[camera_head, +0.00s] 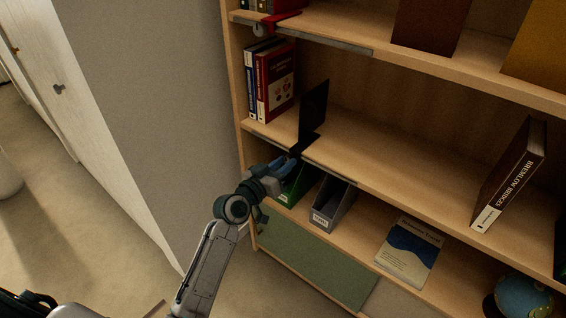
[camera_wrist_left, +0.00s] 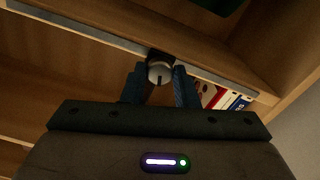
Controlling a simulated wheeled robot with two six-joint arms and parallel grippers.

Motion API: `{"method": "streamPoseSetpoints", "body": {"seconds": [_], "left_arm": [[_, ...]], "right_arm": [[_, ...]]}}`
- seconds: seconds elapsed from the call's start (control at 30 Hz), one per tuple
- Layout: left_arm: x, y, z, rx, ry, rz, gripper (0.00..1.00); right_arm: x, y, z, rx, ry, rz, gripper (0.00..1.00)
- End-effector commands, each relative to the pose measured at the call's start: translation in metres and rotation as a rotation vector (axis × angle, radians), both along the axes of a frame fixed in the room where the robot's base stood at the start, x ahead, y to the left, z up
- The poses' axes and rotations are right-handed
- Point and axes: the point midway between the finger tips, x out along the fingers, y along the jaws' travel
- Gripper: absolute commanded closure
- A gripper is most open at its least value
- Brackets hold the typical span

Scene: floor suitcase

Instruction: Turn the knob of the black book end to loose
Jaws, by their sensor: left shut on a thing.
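The black book end (camera_head: 314,104) stands upright on the middle shelf, with its foot reaching the shelf's front edge. Its knob (camera_wrist_left: 160,71) shows in the left wrist view as a round grey cap with a dark line on its face, under the shelf edge. My left gripper (camera_head: 291,160) is at the front of this shelf, below the book end. Its blue fingers are on either side of the knob and shut on it. In the head view the fingers hide the knob. My right gripper is not in view.
Books (camera_head: 271,82) stand left of the book end. A dark book (camera_head: 512,173) leans at the right. Below are a green file holder (camera_head: 293,186), a grey one (camera_head: 333,204), a flat book (camera_head: 409,251) and a globe (camera_head: 524,296). A red clamp (camera_head: 283,20) sits on the upper shelf.

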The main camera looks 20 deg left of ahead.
Motion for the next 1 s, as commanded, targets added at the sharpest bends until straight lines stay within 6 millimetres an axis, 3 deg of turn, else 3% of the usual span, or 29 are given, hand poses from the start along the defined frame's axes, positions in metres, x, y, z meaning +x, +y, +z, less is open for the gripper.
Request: {"method": "streamPoseSetpoints", "body": {"seconds": [0.47,1.0], "left_arm": [[0.0,0.0,0.002,-0.427,0.156,0.001,0.96],[0.0,0.0,0.001,-0.9,0.329,0.001,0.96]], "right_arm": [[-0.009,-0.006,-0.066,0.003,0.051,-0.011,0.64],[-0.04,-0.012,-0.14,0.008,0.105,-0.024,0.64]]}}
